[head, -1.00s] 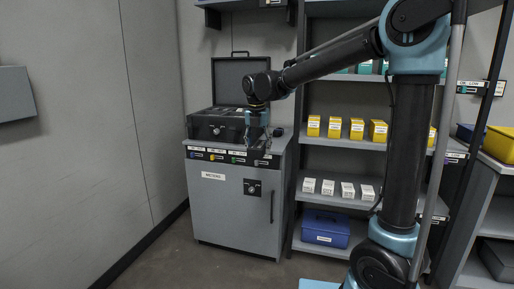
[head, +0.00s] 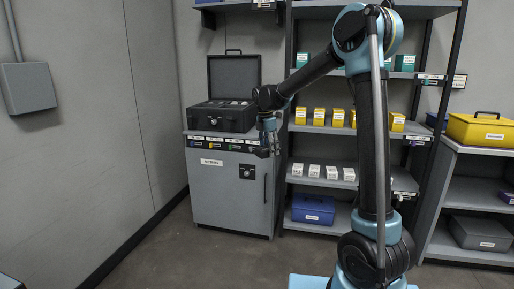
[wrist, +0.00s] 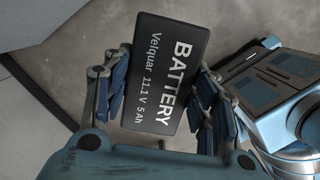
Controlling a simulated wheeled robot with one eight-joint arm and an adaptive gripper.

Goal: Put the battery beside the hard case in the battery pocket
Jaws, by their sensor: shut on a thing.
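The battery (wrist: 168,72) is a flat black block with white lettering reading BATTERY, Velquar 11.1 V 5Ah. My gripper (wrist: 160,92) is shut on it, with a blue-grey finger along each side, and the label faces the wrist camera. In the head view my gripper (head: 269,140) hangs in front of the right end of the grey cabinet, and the battery is too small and dark to make out. The black hard case (head: 222,119) stands on the cabinet top with its lid (head: 233,77) raised. The battery pocket cannot be made out; the case's inside is seen only at a shallow angle.
The grey cabinet (head: 225,203) has a row of tags along its front edge. Right of it, shelves carry yellow boxes (head: 337,117), white boxes (head: 331,173) and a blue case (head: 313,209). A yellow case (head: 481,130) stands on the far-right rack. The left floor is clear.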

